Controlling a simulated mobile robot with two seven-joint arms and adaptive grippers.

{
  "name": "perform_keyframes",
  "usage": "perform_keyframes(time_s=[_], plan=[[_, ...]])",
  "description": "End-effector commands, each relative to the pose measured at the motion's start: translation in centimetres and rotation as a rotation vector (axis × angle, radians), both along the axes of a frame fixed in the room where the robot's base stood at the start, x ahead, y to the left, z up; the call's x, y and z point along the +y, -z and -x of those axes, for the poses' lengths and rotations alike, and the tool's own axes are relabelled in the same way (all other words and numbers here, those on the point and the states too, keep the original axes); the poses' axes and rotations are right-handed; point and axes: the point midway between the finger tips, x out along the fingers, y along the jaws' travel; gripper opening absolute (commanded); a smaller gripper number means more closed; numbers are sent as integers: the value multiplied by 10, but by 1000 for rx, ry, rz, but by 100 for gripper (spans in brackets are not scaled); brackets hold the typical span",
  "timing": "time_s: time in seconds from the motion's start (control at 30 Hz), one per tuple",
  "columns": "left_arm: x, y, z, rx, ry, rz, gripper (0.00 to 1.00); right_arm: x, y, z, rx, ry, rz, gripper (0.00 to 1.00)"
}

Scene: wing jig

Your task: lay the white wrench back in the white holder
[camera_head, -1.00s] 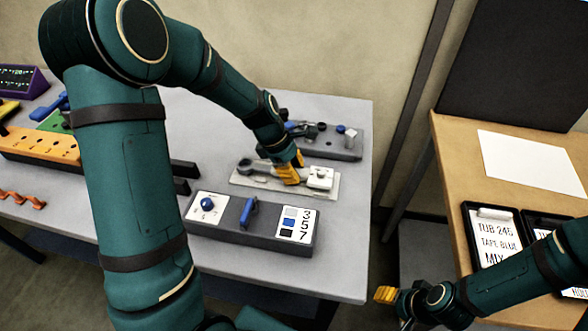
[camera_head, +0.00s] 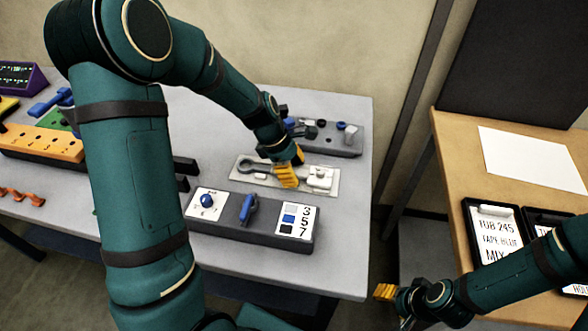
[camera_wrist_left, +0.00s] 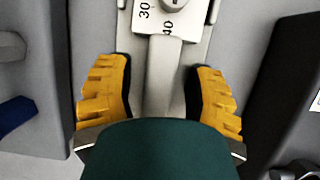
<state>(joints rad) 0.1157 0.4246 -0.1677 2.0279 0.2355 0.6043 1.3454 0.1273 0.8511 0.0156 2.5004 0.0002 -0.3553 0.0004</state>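The white wrench (camera_wrist_left: 168,85) lies along the flat white holder (camera_head: 327,191) on the grey table. In the head view the wrench's ring end (camera_head: 247,165) is at the left and a blocky white part (camera_head: 319,178) is at the right. My left gripper (camera_head: 287,177) is low over the middle of the wrench and hides part of it. In the left wrist view its yellow fingers (camera_wrist_left: 160,90) stand apart, one on each side of the wrench shaft, with gaps showing. My right gripper (camera_head: 385,292) is far from the wrench, at the lower right; its finger opening is unclear.
A dark panel (camera_head: 262,238) with a blue knob and a blue lever lies in front of the holder. Another grey fixture (camera_head: 345,142) with knobs stands behind it. An orange block (camera_head: 45,147) is at the left. A wooden table (camera_head: 455,150) with label trays is at the right.

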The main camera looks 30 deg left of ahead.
Motion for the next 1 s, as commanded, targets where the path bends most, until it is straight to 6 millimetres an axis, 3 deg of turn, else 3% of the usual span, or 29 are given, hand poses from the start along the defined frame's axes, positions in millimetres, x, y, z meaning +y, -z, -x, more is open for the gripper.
perform_keyframes(time_s=[0.27,0.7,1.0], plan=[[7,-16,1,-2,-1,-2,53,0,0,0,0,0,0,54],[38,-93,11,-4,-1,-1,53,0,0,0,0,0,0,54],[45,-111,14,-1,0,0,53,0,0,0,0,0,0,54]])
